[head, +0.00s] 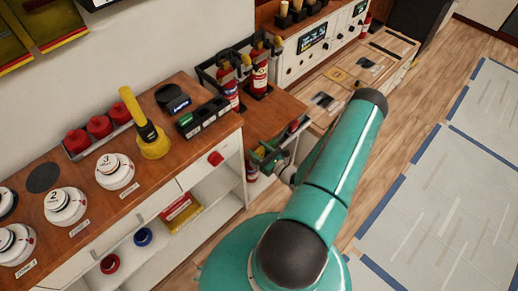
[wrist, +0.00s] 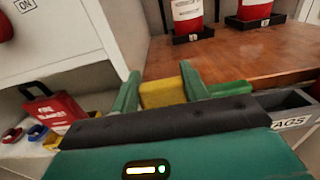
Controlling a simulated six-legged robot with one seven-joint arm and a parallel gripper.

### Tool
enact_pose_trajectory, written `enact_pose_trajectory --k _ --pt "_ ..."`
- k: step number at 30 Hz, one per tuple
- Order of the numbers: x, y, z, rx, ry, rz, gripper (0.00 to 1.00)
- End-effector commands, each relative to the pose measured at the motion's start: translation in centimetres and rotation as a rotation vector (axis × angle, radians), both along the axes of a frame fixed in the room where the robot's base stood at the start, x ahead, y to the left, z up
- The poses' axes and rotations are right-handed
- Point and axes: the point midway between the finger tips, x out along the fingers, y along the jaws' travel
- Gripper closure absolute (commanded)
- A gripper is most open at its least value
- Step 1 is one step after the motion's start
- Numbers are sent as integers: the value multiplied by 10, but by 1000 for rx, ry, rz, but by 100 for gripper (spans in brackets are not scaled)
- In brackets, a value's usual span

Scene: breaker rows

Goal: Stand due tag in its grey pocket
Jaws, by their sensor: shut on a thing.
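A flat yellow tag (wrist: 162,93), which I take to be the due tag, stands between the two green fingers of my gripper (wrist: 166,92) in the wrist view. My gripper is shut on it. Its lower part is hidden behind my wrist. In the head view my gripper (head: 268,157) is by the front of the lower wooden counter, and the tag is too small to make out. A grey tray (wrist: 287,119) with a label ending in "AGS" is at the right in the wrist view, right of the tag. I cannot tell whether tag and tray touch.
A green piece (wrist: 230,88) lies beside the right finger. Red extinguishers (head: 260,72) stand in black trays at the back of the lower counter (wrist: 245,47). The higher counter (head: 80,178) at left holds dials and a yellow torch-like object (head: 150,138). A red fire-blanket pack (wrist: 55,112) is on the shelf.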

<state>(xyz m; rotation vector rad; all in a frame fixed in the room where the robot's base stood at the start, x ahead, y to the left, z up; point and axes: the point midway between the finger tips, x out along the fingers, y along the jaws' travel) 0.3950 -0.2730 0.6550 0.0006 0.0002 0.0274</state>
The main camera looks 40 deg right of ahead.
Motion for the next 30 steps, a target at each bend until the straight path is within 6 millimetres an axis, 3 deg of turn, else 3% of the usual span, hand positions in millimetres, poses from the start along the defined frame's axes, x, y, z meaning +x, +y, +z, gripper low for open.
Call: enact_pose_trajectory --k 26,27,30 --pt "0 0 -20 -1 0 0 77" --pt "0 0 -20 -1 0 0 49" --pt "0 0 -20 -1 0 0 30"
